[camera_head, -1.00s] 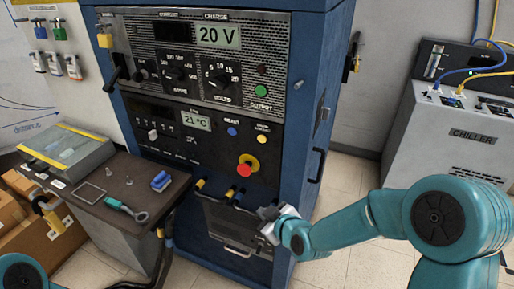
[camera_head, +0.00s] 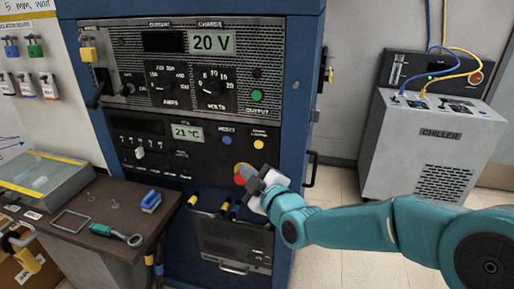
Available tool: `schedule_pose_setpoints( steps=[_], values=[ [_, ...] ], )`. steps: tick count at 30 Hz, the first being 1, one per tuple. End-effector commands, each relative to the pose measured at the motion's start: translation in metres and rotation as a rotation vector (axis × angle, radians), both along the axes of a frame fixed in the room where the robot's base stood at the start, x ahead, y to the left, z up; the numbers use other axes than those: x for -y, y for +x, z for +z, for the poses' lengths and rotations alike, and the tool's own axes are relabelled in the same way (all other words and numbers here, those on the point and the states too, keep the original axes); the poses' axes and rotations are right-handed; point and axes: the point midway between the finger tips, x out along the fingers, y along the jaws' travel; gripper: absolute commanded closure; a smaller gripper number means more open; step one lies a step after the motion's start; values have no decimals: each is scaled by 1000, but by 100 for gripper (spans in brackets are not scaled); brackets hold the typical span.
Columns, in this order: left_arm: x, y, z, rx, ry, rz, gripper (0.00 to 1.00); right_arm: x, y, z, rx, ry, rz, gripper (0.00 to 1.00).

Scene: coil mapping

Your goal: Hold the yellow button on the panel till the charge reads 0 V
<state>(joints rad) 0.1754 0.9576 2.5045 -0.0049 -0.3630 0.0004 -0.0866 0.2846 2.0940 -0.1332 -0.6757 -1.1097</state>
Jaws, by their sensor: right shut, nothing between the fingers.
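The yellow button (camera_head: 259,144) is a small round button on the black lower panel (camera_head: 200,165), right of a blue button. The charge display (camera_head: 212,43) at the top of the rack reads 20 V. My right gripper (camera_head: 245,173) is shut and empty. It is just below the yellow button, in front of the red emergency stop (camera_head: 238,180), which it partly covers. I cannot tell whether it touches the panel. The yellow button is uncovered. My left gripper is not in view.
A green button (camera_head: 257,96) and a volts dial (camera_head: 212,88) sit above. Cable plugs (camera_head: 225,206) stick out below. A small table (camera_head: 95,215) with tools stands at the left. A chiller (camera_head: 430,150) stands at the right, with clear floor between.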

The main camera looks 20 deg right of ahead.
Motion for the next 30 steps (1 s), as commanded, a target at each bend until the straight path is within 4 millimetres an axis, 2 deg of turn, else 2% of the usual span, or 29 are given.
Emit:
schedule_pose_setpoints(
  steps=[10,21,24,30],
  values=[
    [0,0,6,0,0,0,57,7,7,2,-1,2,-4,100],
    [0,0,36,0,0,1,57,34,49,3,-3,1,-5,100],
    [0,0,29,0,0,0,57,39,59,-1,0,2,-4,100],
    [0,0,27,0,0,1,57,46,70,-1,-2,2,-3,100]
  ],
)
